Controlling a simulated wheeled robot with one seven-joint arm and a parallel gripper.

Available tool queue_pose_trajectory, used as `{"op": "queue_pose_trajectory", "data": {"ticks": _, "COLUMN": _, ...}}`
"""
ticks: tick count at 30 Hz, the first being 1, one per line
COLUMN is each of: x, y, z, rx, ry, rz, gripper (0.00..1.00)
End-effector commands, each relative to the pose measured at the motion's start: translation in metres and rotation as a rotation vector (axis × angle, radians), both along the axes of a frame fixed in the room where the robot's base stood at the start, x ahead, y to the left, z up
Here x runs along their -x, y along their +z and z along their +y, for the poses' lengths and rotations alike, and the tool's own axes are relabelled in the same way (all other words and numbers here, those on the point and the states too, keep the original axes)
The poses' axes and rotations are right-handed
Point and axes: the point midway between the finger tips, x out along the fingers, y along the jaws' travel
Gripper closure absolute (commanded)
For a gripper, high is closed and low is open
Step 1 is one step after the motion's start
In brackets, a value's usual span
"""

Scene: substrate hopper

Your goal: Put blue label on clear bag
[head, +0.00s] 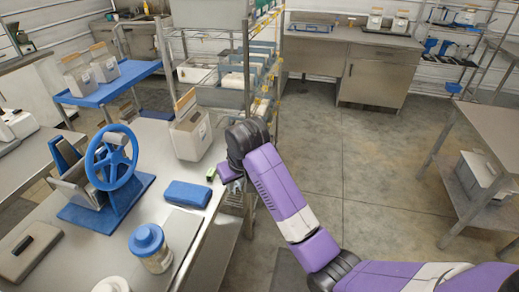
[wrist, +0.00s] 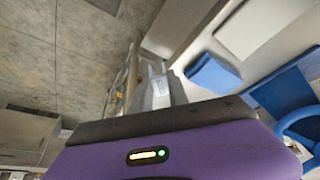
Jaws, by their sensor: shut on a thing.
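My gripper (head: 230,183) is low over the right edge of the steel table, pointing down. In the wrist view its fingers (wrist: 160,82) are shut on a small pale bluish piece with dark print, which looks like the blue label (wrist: 160,88). The label is not clear in the head view. The nearest clear bag (head: 189,137), with a tan top strip and greyish contents, stands upright at the table's back right corner. It is apart from my gripper, to its upper left. The wrist view does not show this bag clearly.
A blue block (head: 187,194) lies left of my gripper, and a small green object (head: 210,173) is at the table edge. A blue handwheel device (head: 110,165) and a blue-lidded jar (head: 150,248) stand further left. A wire rack (head: 246,80) rises behind; open floor lies right.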

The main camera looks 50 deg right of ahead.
Motion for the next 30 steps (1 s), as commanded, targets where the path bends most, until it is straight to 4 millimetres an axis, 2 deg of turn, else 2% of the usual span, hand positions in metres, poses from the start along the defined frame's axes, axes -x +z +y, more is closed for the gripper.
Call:
{"op": "queue_pose_trajectory", "data": {"ticks": 1, "x": 0.006, "y": -0.015, "z": 0.029, "rx": -0.005, "ry": 0.053, "rz": 0.003, "gripper": 1.0}}
{"op": "queue_pose_trajectory", "data": {"ticks": 6, "x": 0.028, "y": -0.049, "z": 0.109, "rx": -0.007, "ry": 0.204, "rz": 0.0, "gripper": 1.0}}
{"op": "queue_pose_trajectory", "data": {"ticks": 9, "x": 0.045, "y": -0.064, "z": 0.148, "rx": -0.007, "ry": 0.275, "rz": -0.002, "gripper": 1.0}}
{"op": "queue_pose_trajectory", "data": {"ticks": 12, "x": 0.06, "y": -0.076, "z": 0.177, "rx": -0.009, "ry": 0.327, "rz": -0.003, "gripper": 1.0}}
{"op": "queue_pose_trajectory", "data": {"ticks": 15, "x": 0.071, "y": -0.082, "z": 0.195, "rx": -0.007, "ry": 0.36, "rz": -0.004, "gripper": 1.0}}
{"op": "queue_pose_trajectory", "data": {"ticks": 18, "x": 0.078, "y": -0.082, "z": 0.204, "rx": -0.007, "ry": 0.376, "rz": -0.005, "gripper": 1.0}}
{"op": "queue_pose_trajectory", "data": {"ticks": 30, "x": 0.083, "y": -0.068, "z": 0.207, "rx": -0.008, "ry": 0.38, "rz": -0.005, "gripper": 1.0}}
